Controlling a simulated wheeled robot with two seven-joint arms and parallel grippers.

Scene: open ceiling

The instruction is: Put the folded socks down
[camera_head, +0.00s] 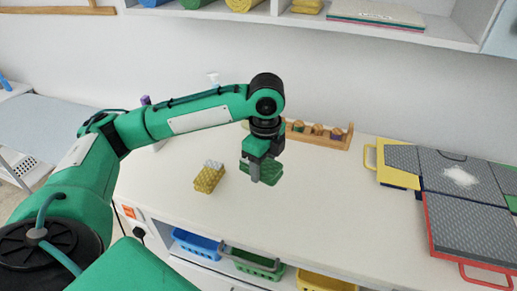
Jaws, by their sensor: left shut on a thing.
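My left gripper (256,177) is over the white counter (330,215), near its middle. It is shut on green folded socks (270,172), which show around and behind its fingers. I cannot tell whether the green socks touch the counter. A yellow folded pair of socks (206,179) with a pale end lies on the counter to the left of the gripper, apart from it. My right gripper is not in view.
A wooden rack with small pieces (318,134) stands behind the gripper. Grey panels with yellow and red handled frames (465,225) cover the right side. Blue, green and yellow baskets (252,262) sit below the front edge. A shelf (300,25) hangs above. The counter's middle front is clear.

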